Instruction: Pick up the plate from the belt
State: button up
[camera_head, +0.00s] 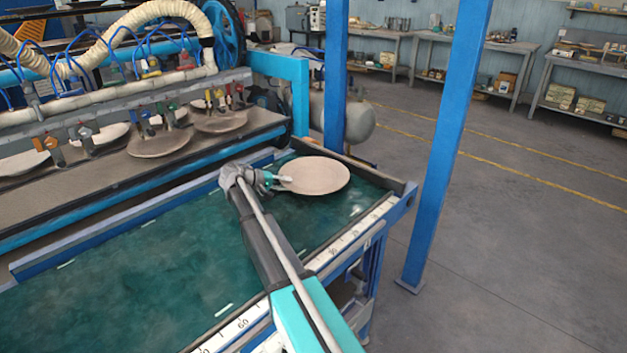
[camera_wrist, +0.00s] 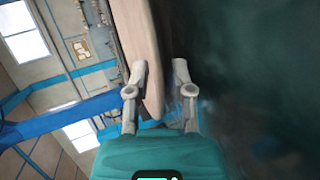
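The plate (camera_head: 318,175), a round pinkish-beige disc, is at the far right end of the green belt (camera_head: 165,262). My gripper (camera_head: 284,183) is at the plate's left edge. In the wrist view, the plate (camera_wrist: 141,32) shows nearly edge-on, with its rim reaching between the two fingers of my gripper (camera_wrist: 160,70). The left finger overlaps the plate's face; the right finger is on the belt side with a narrow dark gap to the plate. The fingers are apart, and I see no firm grip. Whether the plate touches the belt is unclear.
A raised rack (camera_head: 105,165) with several plates and coloured clips runs along the belt's far left side. Blue posts (camera_head: 444,130) stand to the right. A ruler edge (camera_head: 350,235) borders the belt's near side. Workbenches (camera_head: 470,45) line the back wall.

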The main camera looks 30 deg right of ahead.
grip_shut()
jog(key=shift+r, duration=0.1)
dwell(0.4)
notch_tip(320, 180, up, 3)
jog(key=p, duration=0.3)
jog(key=s+r+p, duration=0.9)
jog(key=s+p, duration=0.1)
jog(key=s, duration=0.4)
jog(key=shift+a+r, duration=0.2)
jog(key=shift+r, duration=0.2)
